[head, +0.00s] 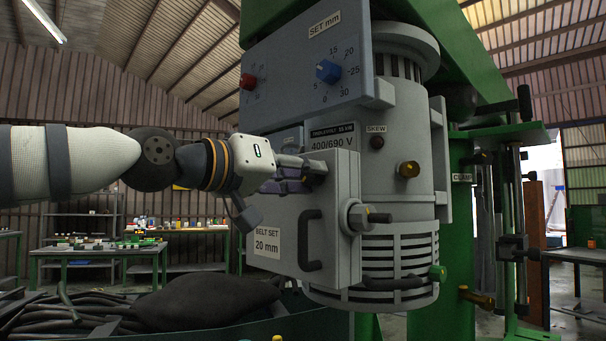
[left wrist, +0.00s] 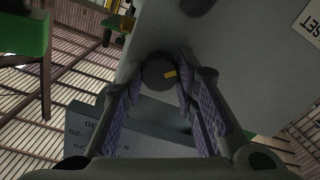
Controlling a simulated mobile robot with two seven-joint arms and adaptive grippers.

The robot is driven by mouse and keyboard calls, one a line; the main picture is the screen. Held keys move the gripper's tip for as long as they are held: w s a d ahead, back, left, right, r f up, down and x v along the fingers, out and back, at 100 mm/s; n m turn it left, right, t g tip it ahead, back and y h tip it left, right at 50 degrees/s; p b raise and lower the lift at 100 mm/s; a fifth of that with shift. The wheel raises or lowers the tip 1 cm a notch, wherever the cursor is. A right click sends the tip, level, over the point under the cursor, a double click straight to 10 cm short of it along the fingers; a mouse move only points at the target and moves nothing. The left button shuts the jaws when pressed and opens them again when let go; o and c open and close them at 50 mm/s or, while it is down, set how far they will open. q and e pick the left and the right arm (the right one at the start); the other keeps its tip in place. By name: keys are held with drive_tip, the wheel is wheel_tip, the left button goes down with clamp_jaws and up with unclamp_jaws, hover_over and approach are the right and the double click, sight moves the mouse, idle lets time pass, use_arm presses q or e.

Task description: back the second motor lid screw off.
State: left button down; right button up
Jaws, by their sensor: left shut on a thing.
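In the head view the fingers hide this screw. My right gripper is not in view.
A grey panel (head: 315,65) with a red and a blue knob juts out just above the gripper. A dark handle (head: 309,240) and a large bolt (head: 368,217) stand out from the motor side. A dark sack (head: 205,300) and black hoses lie below. Workbenches stand far behind.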

use_arm(q)
drive_tip(key=n, duration=1.5)
drive_tip(key=shift+n, duration=2.7)
drive_tip(key=c, duration=1.3)
unclamp_jaws()
